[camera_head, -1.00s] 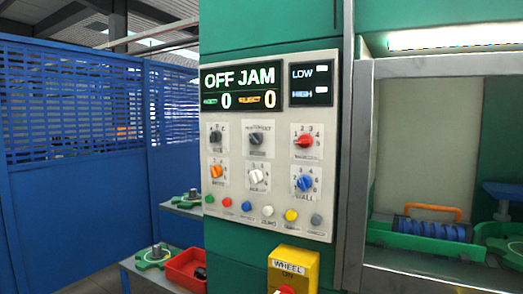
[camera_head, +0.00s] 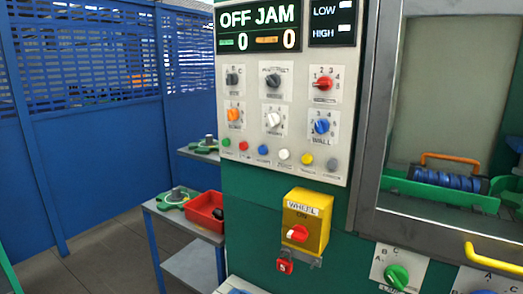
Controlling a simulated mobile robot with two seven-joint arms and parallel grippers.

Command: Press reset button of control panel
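The control panel (camera_head: 296,110) is a light grey plate on a green machine. Its dark display (camera_head: 258,28) reads "OFF JAM" with two zeros. Below the rotary knobs is a row of small round buttons: green (camera_head: 226,142), red (camera_head: 243,146), blue (camera_head: 262,150), white (camera_head: 284,154), yellow (camera_head: 306,159) and grey (camera_head: 331,165). Their labels are too small to read, so I cannot tell which is reset. Neither of my grippers is in view.
A yellow "WHEEL" switch box (camera_head: 318,214) with a red padlock (camera_head: 285,267) sits below the panel. A side table (camera_head: 182,232) carries a red bin (camera_head: 191,214). A metal-framed window (camera_head: 370,130) is right, a blue partition (camera_head: 90,190) left.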

